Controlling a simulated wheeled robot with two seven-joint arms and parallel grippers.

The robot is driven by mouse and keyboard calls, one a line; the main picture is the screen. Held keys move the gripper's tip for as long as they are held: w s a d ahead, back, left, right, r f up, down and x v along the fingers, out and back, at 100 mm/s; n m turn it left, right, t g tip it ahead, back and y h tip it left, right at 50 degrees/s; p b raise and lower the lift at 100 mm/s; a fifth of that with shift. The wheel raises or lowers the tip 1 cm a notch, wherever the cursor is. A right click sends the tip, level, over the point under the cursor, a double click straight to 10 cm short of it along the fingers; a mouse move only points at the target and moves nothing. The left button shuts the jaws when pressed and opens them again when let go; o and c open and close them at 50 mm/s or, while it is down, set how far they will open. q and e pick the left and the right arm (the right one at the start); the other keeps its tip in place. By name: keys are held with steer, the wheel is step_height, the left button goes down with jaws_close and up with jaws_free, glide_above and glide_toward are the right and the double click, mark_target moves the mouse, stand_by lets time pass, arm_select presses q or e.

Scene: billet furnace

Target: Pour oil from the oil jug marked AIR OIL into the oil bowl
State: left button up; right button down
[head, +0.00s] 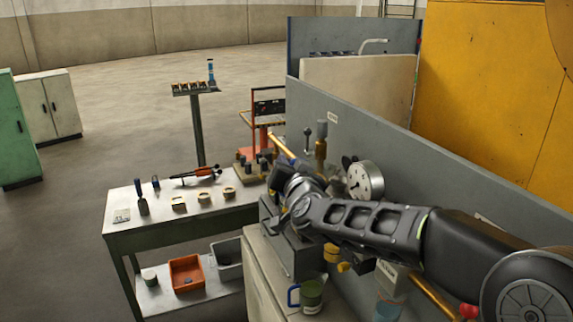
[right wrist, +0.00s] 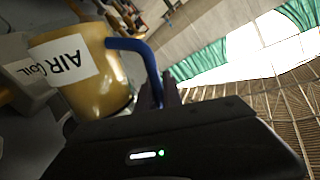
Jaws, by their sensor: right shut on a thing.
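In the right wrist view the oil jug (right wrist: 105,82) is a gold-yellow vessel with a white label reading AIR OIL and a blue handle (right wrist: 148,62). My right gripper (right wrist: 163,98) is shut on the handle, with the jug beside the fingers. The picture is rolled, so I cannot tell the jug's true tilt. In the head view my right gripper (head: 284,184) is over the bench end by the grey panel; I cannot make out the held jug there. A bluish clear cup (head: 386,311) under my arm may be the oil bowl, partly cut off. My left gripper is out of view.
Another jug (head: 312,294), greenish with a blue handle, stands on the pale cabinet. The grey panel (head: 440,185) carries a dial gauge (head: 365,180) and fittings close to my arm. The work table (head: 155,222) at left holds small parts and tools. Open floor lies farther left.

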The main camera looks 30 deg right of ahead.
steer(key=shift+r, duration=0.25)
stand_by(0.3)
steer(key=shift+d+r+m+p, duration=0.25)
steer(key=shift+r+m+p, duration=0.3)
steer(key=shift+r+m, duration=0.25)
steer(key=shift+r, duration=0.15)
stand_by(0.7)
steer(key=shift+s+d+r+m+p, duration=0.1)
steer(key=shift+d+r+m+p, duration=0.15)
steer(key=shift+r+m, duration=0.15)
steer(key=shift+d+r+m+p, duration=0.15)
steer(key=shift+r+m+p, duration=0.05)
steer(key=shift+r+m, duration=0.2)
steer(key=shift+d+r, duration=0.1)
stand_by(0.6)
steer(key=shift+s+d+r+m+y, duration=0.1)
steer(key=shift+d+r+m+y, duration=0.4)
steer(key=shift+r+m, duration=0.3)
steer(key=shift+d+r, duration=0.1)
stand_by(3.4)
